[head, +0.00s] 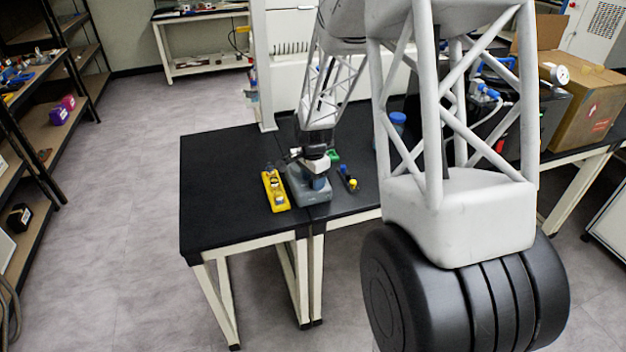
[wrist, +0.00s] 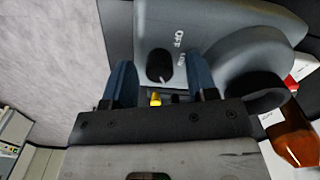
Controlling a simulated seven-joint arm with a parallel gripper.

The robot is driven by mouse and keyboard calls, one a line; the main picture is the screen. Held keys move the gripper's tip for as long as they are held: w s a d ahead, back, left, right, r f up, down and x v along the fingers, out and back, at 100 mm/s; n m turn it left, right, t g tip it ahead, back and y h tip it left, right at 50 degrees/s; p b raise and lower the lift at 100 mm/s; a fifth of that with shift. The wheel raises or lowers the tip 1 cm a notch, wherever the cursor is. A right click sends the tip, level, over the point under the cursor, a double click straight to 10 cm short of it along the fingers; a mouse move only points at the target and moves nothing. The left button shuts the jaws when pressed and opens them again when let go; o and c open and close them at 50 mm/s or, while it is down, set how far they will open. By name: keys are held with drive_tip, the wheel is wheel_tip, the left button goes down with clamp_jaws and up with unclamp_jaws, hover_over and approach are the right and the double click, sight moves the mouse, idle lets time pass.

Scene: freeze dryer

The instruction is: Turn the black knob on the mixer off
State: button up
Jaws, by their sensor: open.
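The mixer (head: 300,192) is a grey-blue unit on the black table. The black knob (wrist: 159,66) shows as a dark oval on that face. My gripper (wrist: 160,72) is open, with one blue finger on each side of the knob's place in the picture. I cannot tell whether either finger touches the knob. A dark round part (wrist: 255,93) of the mixer sits to the right. In the head view my wrist is over the mixer and hides part of it and the knob.
A brown bottle (wrist: 297,138) shows at the wrist view's right. A cardboard box (head: 585,112) stands farther right. The table's left part (head: 215,180) is clear.

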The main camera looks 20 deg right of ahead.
drive_tip(key=shift+f, duration=0.1)
drive_tip(key=c, duration=0.9)
drive_tip(key=shift+c, duration=0.2)
